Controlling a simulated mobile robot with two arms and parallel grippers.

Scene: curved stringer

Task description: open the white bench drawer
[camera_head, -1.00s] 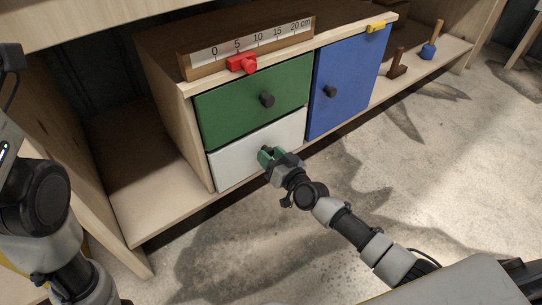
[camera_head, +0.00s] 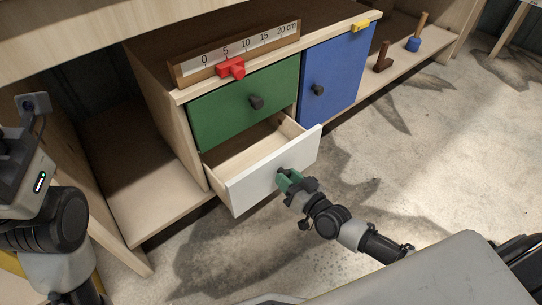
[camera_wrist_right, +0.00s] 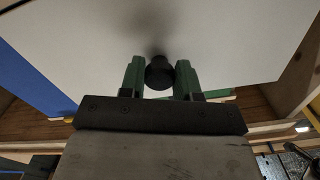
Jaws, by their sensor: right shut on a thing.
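The white drawer (camera_head: 250,180) is below the green drawer and stands pulled out of the bench cabinet, with its bare wooden inside showing empty where visible. My right gripper (camera_head: 284,178) is at the white drawer's front, its green fingers shut on the drawer's dark round knob. In the right wrist view the knob (camera_wrist_right: 160,72) sits between the two fingers of the right gripper (camera_wrist_right: 160,76), in front of the white drawer front (camera_wrist_right: 215,35). My left arm shows at the left edge of the head view, but its gripper fingers are not visible.
The green drawer (camera_head: 225,108) above and the blue door (camera_head: 335,70) at right are shut. A ruler (camera_head: 240,52) with a red slider (camera_head: 231,69) stands on top. A yellow block (camera_head: 361,25) lies on the top edge. The floor in front is clear.

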